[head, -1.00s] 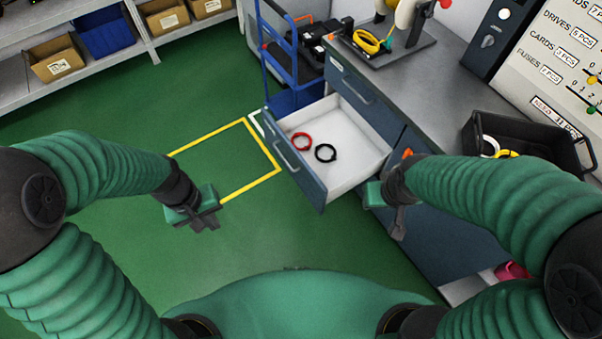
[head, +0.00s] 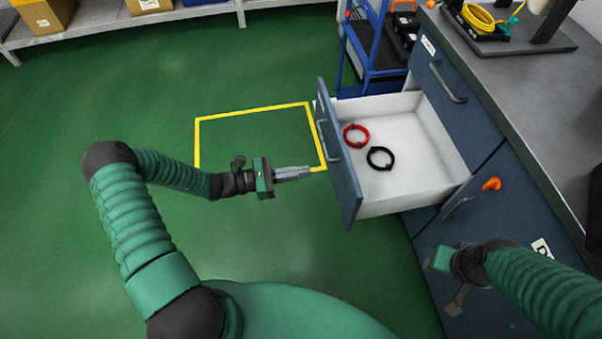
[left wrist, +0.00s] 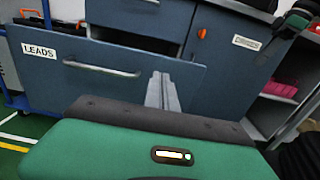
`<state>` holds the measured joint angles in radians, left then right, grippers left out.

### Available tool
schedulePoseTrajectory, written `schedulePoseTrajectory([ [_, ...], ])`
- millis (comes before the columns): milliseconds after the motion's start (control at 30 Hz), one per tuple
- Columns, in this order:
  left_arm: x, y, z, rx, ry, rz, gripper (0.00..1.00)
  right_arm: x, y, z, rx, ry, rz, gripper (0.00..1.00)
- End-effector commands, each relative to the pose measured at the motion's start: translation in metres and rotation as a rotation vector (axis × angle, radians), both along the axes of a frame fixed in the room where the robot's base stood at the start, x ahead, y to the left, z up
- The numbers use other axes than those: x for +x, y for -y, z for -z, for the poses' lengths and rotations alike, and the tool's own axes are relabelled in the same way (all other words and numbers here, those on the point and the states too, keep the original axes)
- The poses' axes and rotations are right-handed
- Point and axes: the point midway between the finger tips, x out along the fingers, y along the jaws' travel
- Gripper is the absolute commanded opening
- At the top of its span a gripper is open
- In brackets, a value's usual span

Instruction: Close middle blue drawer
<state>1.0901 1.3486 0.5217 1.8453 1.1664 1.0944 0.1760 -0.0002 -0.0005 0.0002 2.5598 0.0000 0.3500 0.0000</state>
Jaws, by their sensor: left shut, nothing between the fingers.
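The blue drawer (head: 344,165) is pulled out of the cabinet (head: 505,200). Its white inside holds a red cable ring (head: 356,136) and a black cable ring (head: 380,158). The drawer front (left wrist: 130,72) shows in the left wrist view with a LEADS label and a silver handle (left wrist: 102,68). My left gripper (head: 308,172) is shut and empty, pointing at the drawer front, with its tips just left of it in the head view. Whether it touches the front I cannot tell. My right gripper (head: 457,300) hangs low beside the cabinet; its jaw state is unclear.
A blue trolley (head: 370,60) stands behind the drawer. The grey worktop (head: 520,85) carries a stand with a yellow cable (head: 482,18). An orange knob (head: 491,184) sits on the cabinet face. Green floor with a yellow outline (head: 196,140) lies clear to the left.

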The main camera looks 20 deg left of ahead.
Motion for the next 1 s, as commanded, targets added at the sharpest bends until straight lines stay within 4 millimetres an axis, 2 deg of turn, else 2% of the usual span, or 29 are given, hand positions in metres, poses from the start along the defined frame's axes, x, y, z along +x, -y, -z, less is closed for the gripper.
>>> schedulePoseTrajectory([
  [200,0.026,0.042,0.003,-0.001,0.001,0.006,0.0,0.0,0.0,0.014,0.0,-0.001,0.0,0.4],
  [433,0.049,0.074,0.003,0.002,0.001,0.004,0.0,0.0,0.0,0.025,0.0,-0.001,0.0,0.4],
  [600,0.055,0.083,0.001,0.002,0.0,0.003,0.0,0.0,0.0,0.026,0.0,-0.001,0.0,0.4],
  [1000,0.055,0.083,0.0,0.002,0.0,0.003,0.0,0.0,0.0,0.025,0.0,-0.001,0.0,0.4],
])
